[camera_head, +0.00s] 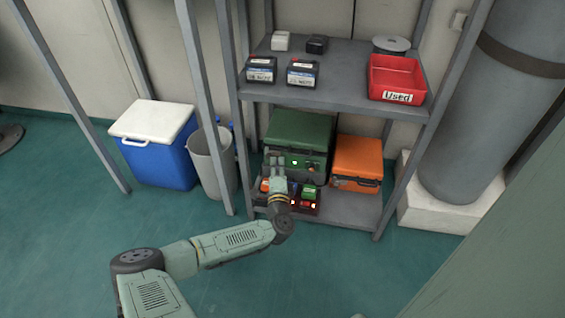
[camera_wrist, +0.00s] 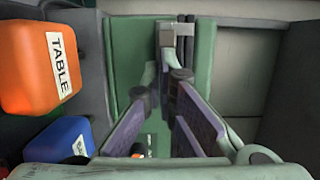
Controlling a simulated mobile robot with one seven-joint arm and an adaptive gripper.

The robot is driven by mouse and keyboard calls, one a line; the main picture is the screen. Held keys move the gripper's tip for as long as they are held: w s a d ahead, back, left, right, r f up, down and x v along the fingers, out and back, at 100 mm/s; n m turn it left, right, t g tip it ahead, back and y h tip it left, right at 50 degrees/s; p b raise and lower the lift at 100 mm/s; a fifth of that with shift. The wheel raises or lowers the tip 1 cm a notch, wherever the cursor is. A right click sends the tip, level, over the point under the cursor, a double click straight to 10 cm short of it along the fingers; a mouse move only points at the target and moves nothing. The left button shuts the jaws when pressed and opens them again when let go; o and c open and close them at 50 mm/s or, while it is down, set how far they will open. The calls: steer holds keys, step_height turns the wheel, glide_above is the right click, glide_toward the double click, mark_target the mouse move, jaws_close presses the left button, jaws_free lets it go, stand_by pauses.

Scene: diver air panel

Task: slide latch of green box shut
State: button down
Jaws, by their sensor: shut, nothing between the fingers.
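The green box (camera_head: 299,129) stands on the lower shelf with its lid down, and a small green light shows on its front. My gripper (camera_head: 277,160) is at the left part of that front. In the wrist view the gripper (camera_wrist: 170,68) is shut and empty, its fingertips together against or just short of a green surface. A small grey metal piece (camera_wrist: 176,28), perhaps the latch, lies right at the fingertips. I cannot tell whether they touch it, or how far the latch is slid. My arm and gripper hide part of the box front in the head view.
An orange case (camera_head: 357,158) stands right of the green box. Labelled orange (camera_wrist: 45,65) and blue (camera_wrist: 60,142) blocks are close on the left in the wrist view. The upper shelf holds a red tray (camera_head: 397,80). Shelf posts (camera_head: 236,110) flank the space.

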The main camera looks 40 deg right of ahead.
steer(key=shift+w+a+r, duration=0.1)
steer(key=shift+w, duration=0.05)
step_height(320, 180, up, 10)
stand_by(0.6)
